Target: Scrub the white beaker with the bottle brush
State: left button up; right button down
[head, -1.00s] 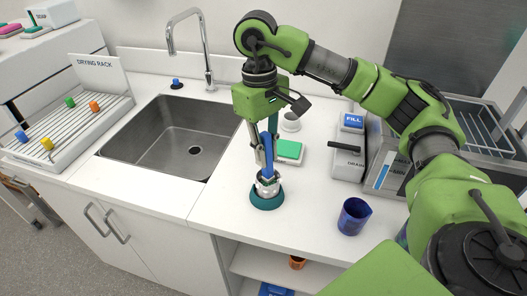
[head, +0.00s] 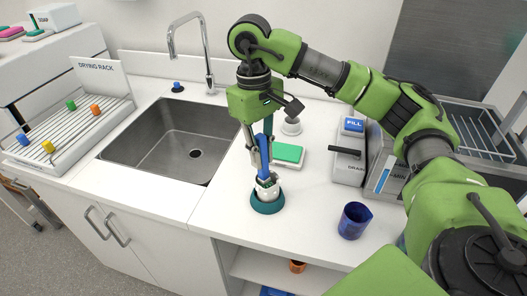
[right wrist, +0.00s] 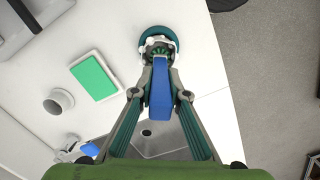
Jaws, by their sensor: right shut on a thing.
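My right gripper (head: 260,168) is shut on the blue handle from above, and the brush leans slightly. In the right wrist view the handle (right wrist: 161,92) lies between the fingers and the teal holder (right wrist: 158,38) surrounds the head. The white beaker (head: 291,126) stands on the counter behind; it also shows in the right wrist view (right wrist: 57,101). My left gripper is out of view.
A green pad on a white base (head: 288,154) lies right of the brush. A dark blue cup (head: 354,220) stands at the front right. The sink (head: 180,140) and drying rack (head: 70,120) are to the left. A FILL/DRAIN unit (head: 350,160) stands at the right.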

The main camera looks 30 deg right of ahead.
jog(key=shift+s+a, duration=0.15)
jog(key=shift+s, duration=0.4)
jog(key=shift+s+d, duration=0.1)
jog(key=shift+d, duration=0.35)
jog(key=shift+w+d, duration=0.2)
jog(key=shift+d, duration=0.05)
jog(key=shift+w+a+r, duration=0.2)
jog(key=shift+a, duration=0.15)
notch_tip(320, 180, up, 11)
jog(key=p, duration=1)
jog(key=shift+f, duration=0.2)
jog(key=shift+d, duration=0.1)
dwell(0.5)
